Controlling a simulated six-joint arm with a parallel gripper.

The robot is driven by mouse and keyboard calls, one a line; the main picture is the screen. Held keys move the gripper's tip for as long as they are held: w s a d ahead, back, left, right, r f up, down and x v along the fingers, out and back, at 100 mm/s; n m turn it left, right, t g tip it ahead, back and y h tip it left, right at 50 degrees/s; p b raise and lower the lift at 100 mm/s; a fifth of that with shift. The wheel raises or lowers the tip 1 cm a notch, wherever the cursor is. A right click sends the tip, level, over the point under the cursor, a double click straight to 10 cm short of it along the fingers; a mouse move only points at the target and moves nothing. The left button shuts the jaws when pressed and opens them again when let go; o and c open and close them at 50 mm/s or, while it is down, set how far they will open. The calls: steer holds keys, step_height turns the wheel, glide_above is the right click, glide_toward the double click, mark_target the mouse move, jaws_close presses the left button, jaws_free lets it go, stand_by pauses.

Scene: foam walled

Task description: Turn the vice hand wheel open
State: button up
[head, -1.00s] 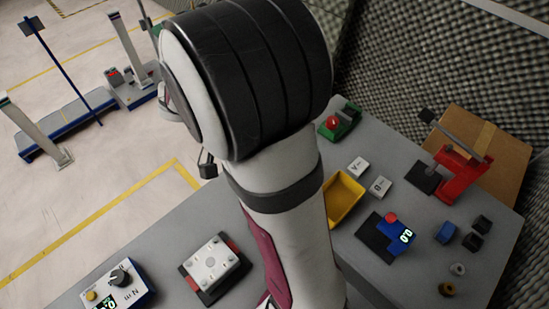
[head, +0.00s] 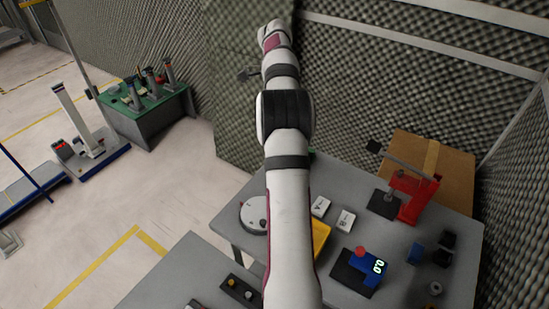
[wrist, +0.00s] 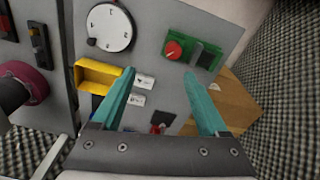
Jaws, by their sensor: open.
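In the wrist view, a green unit with a round red knob (wrist: 174,50) and a dark grey block (wrist: 207,55) sits on the grey table's far part; it looks like the vice with its hand wheel. My gripper (wrist: 159,73) has its two teal fingers spread wide, with nothing between the tips. The red knob lies beyond the fingertips, apart from them and nearer the right finger. In the head view my arm reaches up toward the foam wall, and it hides most or all of the green unit.
A round white dial (wrist: 108,27) and a yellow tray (wrist: 90,76) lie left of the green unit. Two white cards (head: 320,206) are near the tray. A red press (head: 410,197) and a blue device (head: 370,268) stand on the table (head: 300,285). Foam walls (head: 400,70) close the far side.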

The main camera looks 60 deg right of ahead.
steer(key=shift+m+t, duration=0.4)
steer(key=shift+m, duration=0.4)
steer(key=d+f, duration=0.1)
steer(key=f, duration=0.4)
steer(key=d+f, duration=0.1)
steer(key=f, duration=0.4)
steer(key=s+d+f, duration=0.1)
steer(key=f, duration=0.4)
steer(key=shift+s+d+f, duration=0.1)
steer(key=shift+f, duration=0.2)
steer(key=shift+c, duration=0.2)
jaws_close()
